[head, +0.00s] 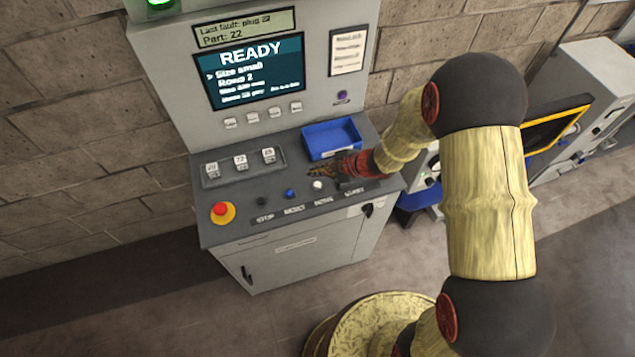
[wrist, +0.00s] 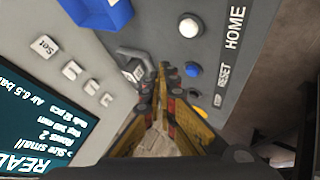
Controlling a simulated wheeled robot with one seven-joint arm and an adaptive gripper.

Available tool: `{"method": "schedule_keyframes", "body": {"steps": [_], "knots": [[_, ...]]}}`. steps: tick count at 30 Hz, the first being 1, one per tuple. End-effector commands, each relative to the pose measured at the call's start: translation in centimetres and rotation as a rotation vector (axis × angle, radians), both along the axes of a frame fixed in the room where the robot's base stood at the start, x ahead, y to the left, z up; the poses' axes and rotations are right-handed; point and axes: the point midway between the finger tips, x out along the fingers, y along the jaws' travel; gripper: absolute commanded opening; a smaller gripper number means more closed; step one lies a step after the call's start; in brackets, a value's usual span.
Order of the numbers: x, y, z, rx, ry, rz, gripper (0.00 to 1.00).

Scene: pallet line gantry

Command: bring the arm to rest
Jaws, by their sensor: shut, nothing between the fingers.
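My gripper (head: 322,172) is at the end of my arm, over the right part of the console's sloped panel (head: 295,180) in the head view. In the wrist view my gripper (wrist: 160,85) is shut with nothing between its fingers. Its tips point at the panel beside the raised grey frame around the part keys. The white HOME button (head: 318,185) and the blue RESET button (head: 290,193) are just in front of it. I cannot tell whether the tips touch the panel.
A blue tray (head: 332,137) sits on the panel behind my gripper. A red emergency stop (head: 221,211) is at the front left. The screen (head: 252,72) reads READY. A second machine (head: 590,95) stands to the right. Floor (head: 190,300) in front is clear.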

Motion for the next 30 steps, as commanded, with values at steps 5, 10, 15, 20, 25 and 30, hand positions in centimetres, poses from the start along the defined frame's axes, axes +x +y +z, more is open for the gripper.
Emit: {"method": "schedule_keyframes", "body": {"steps": [5, 10, 15, 20, 25, 30], "knots": [[0.0, 0.0, -0.1, 0.000, 0.000, 0.000, 0.00], [0.0, 0.0, 0.0, 0.000, 0.000, 0.000, 0.00], [0.0, 0.0, 0.0, 0.000, 0.000, 0.000, 0.00], [0.5, -0.4, 0.3, -0.009, -0.008, -0.020, 0.00], [4.0, -4.1, 3.9, -0.071, -0.062, -0.215, 0.00], [5.4, -11.1, 10.5, -0.121, -0.096, -0.580, 0.00]]}}
